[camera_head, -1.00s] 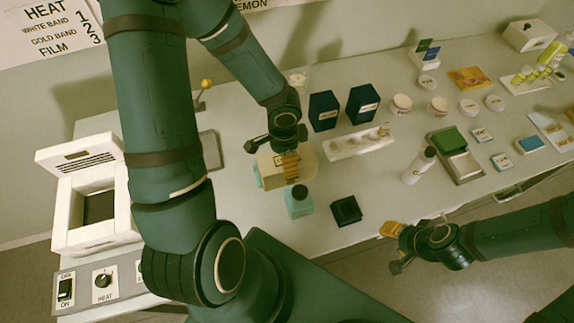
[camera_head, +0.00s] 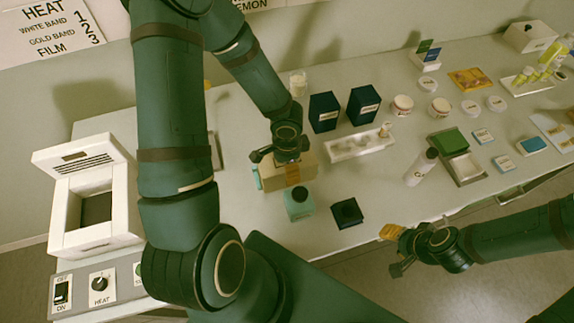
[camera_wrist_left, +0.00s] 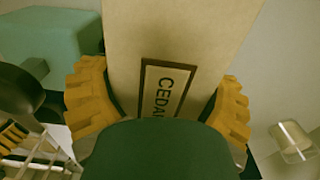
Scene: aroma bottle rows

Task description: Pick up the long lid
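The long lid appears to be the tan box-shaped piece (camera_head: 305,172) at the middle front of the table, labelled "CEDAR" in the left wrist view (camera_wrist_left: 190,40). My left gripper (camera_head: 291,172) is down over it, with its yellow fingers on opposite sides of the tan piece in the left wrist view (camera_wrist_left: 165,105). The fingers lie very close to its sides; whether they press on it is not clear. The tan piece looks still on the table. My right gripper (camera_head: 391,231) is away at the table's front edge, holding nothing visible; its finger gap is unclear.
A teal bottle (camera_head: 298,206) and a dark square block (camera_head: 347,213) stand just in front. Two dark blue boxes (camera_head: 324,112) and a white holed tray (camera_head: 358,145) stand behind and right. A white heater box (camera_head: 95,205) is at left.

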